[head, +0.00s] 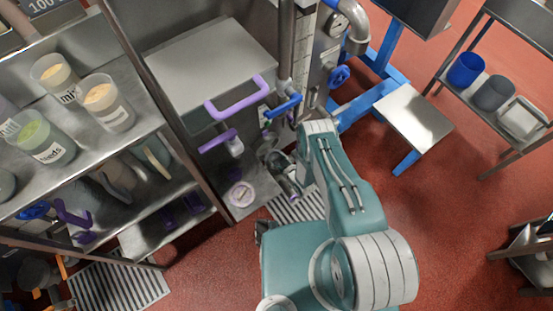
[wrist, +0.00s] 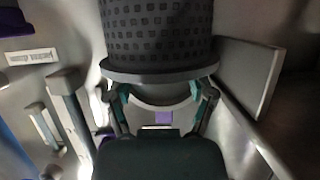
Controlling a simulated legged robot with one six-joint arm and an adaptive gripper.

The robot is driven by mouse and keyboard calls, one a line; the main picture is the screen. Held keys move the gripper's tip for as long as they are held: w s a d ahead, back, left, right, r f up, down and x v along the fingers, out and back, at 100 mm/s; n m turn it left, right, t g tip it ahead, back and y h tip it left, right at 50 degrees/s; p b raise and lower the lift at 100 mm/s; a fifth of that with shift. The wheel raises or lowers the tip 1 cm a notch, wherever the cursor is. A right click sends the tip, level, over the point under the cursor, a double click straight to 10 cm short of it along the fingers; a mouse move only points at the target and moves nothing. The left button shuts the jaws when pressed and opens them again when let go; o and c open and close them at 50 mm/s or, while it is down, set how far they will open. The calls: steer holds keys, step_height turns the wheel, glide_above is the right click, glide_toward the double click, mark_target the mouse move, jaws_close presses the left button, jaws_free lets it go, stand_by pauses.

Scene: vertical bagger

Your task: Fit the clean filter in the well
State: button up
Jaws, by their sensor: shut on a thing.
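In the wrist view a dark grey filter (wrist: 158,28) with a pattern of small square perforations and a wide flange fills the top middle. My gripper (wrist: 158,92) is shut on its lower end, one finger on each side below the flange. In the head view my gripper (head: 274,160) is small and partly behind my arm, close to the steel machine; the filter is hard to make out there. I cannot make out the well in either view.
A steel cabinet (head: 208,62) with a purple handle (head: 240,97) stands by my gripper. A round white-faced item (head: 242,194) lies on the low steel surface. A shelf with tubs (head: 105,102) is at left. Blue-handled pipework (head: 284,106) rises behind. In the wrist view a flat plate (wrist: 247,75) is at right.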

steer(key=shift+f, duration=2.15)
steer(key=o, duration=1.1)
steer(key=shift+o, duration=0.2)
steer(key=v, duration=0.7)
steer(key=shift+s, duration=0.1)
